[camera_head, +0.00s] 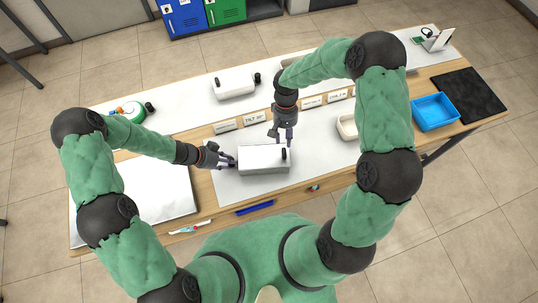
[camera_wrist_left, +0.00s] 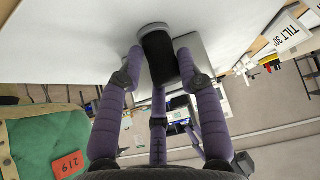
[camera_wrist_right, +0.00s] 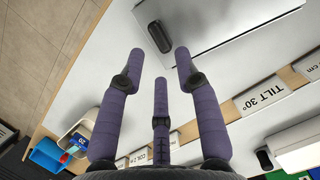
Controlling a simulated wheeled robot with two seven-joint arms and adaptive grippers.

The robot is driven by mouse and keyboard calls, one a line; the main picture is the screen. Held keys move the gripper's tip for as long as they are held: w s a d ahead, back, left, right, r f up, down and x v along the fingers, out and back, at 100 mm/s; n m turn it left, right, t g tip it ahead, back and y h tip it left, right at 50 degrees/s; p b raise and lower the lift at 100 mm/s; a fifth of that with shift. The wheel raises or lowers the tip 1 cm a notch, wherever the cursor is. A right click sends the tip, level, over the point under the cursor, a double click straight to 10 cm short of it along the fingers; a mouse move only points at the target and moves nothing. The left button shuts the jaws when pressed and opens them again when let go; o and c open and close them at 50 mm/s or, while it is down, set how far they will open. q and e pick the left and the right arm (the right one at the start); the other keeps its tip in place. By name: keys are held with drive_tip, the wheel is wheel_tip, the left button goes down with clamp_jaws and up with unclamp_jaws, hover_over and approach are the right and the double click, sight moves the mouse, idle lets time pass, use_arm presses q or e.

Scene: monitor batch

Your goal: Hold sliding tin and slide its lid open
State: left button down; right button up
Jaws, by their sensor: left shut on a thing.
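The sliding tin (camera_head: 262,160) is a pale grey box lying on the light mat at the table's near middle. A black handle (camera_wrist_left: 158,58) sticks out from its left end. My left gripper (camera_head: 231,161) is shut on this handle, with its fingers on either side. A small black knob (camera_head: 284,154) stands on top near the tin's right end; it also shows in the right wrist view (camera_wrist_right: 160,37). My right gripper (camera_head: 285,138) is open at the knob, and its fingertips look apart from the knob. The lid looks closed, though its seam is too small to tell.
A white box with black ends (camera_head: 235,83) stands behind. A cream tray (camera_head: 347,127) lies right of the tin, partly hidden by my arm. A blue bin (camera_head: 434,112) is further right. A blue bar (camera_head: 255,208) lies at the front edge. A white panel (camera_head: 165,188) is left.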

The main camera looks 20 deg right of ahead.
sight(284, 152)
drive_tip(key=x, duration=0.5)
drive_tip(key=shift+s+f, duration=0.15)
drive_tip(key=shift+f, duration=0.1)
drive_tip(key=shift+s+a+f, duration=0.2)
drive_tip(key=shift+s+f, duration=0.05)
drive_tip(key=shift+f, duration=0.4)
clamp_jaws()
drive_tip(key=shift+w, duration=0.1)
